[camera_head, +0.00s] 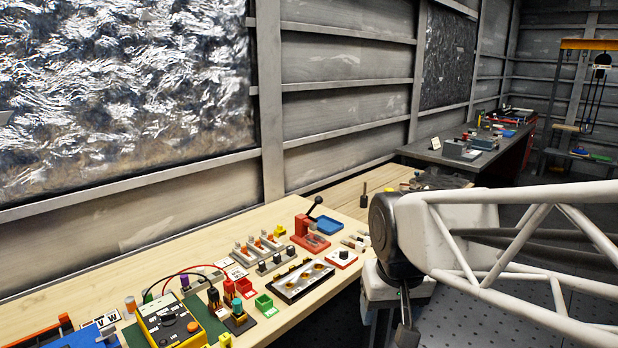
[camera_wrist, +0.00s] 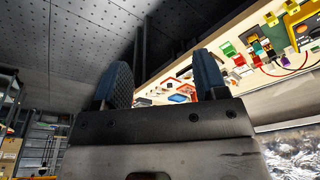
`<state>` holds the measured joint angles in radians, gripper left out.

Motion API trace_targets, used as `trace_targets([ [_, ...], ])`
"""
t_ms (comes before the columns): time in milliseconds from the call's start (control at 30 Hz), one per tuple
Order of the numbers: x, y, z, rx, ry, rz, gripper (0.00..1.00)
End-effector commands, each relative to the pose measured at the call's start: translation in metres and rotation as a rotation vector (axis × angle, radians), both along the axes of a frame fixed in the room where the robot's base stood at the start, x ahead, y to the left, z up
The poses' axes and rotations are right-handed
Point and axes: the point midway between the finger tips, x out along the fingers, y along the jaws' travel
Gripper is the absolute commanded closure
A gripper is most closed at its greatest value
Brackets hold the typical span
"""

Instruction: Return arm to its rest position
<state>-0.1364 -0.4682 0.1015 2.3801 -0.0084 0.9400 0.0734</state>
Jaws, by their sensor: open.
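My gripper (camera_wrist: 163,72) shows in the wrist view with its two blue-grey fingers spread wide apart and nothing between them. Behind the fingers lie the floor and the tilted workbench, so the gripper is away from the bench items. In the head view my arm (camera_head: 470,235), with its white lattice link and dark joint, reaches in from the right. It stands at the right end of the wooden workbench (camera_head: 120,262). I cannot clearly make out the fingers in the head view.
A dark bench (camera_head: 440,158) stands farther back. Perforated floor (camera_head: 465,318) is open below my arm.

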Motion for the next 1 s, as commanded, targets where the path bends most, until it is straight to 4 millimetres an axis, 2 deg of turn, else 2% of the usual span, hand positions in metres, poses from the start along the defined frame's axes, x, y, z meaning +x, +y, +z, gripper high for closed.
trace_targets([
  [200,-0.048,-0.033,-0.009,-0.004,-0.025,-0.049,0.34],
  [400,-0.079,-0.05,-0.017,-0.009,-0.039,-0.078,0.34],
  [600,-0.091,-0.056,-0.022,-0.011,-0.044,-0.088,0.34],
  [1000,-0.091,-0.056,-0.022,-0.011,-0.044,-0.088,0.34],
])
